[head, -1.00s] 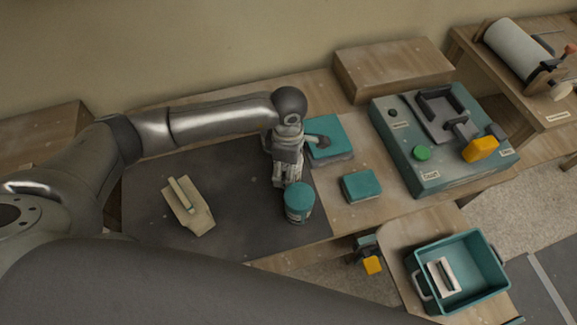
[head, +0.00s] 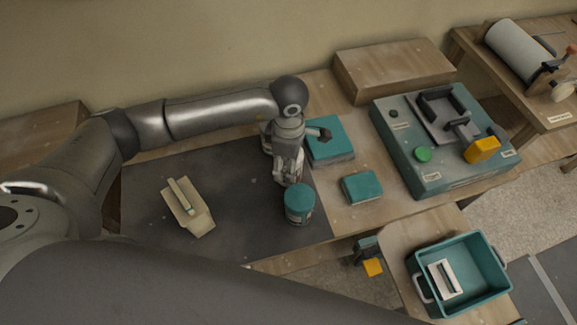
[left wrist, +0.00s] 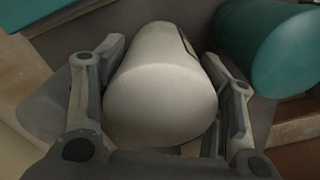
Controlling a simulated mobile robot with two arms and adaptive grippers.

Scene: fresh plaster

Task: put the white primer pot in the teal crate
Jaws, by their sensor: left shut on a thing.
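My left gripper (head: 286,172) is shut on the white primer pot (left wrist: 160,95), which fills the space between its two fingers in the left wrist view. In the head view the pot is mostly hidden by the gripper. The gripper is over the dark mat, just behind a teal pot (head: 299,205), which also shows at the upper right of the left wrist view (left wrist: 285,50). The teal crate (head: 478,256) is at the lower right on a lower wooden surface, with a pale block-like tool (head: 445,279) inside. My right gripper is not in view.
A trowel-like tool (head: 188,207) lies on the dark mat (head: 235,225). Teal boxes (head: 362,187) (head: 329,136) and a grey-green machine (head: 425,180) with green and yellow parts stand right of the mat. A wooden box (head: 393,70) is at the back.

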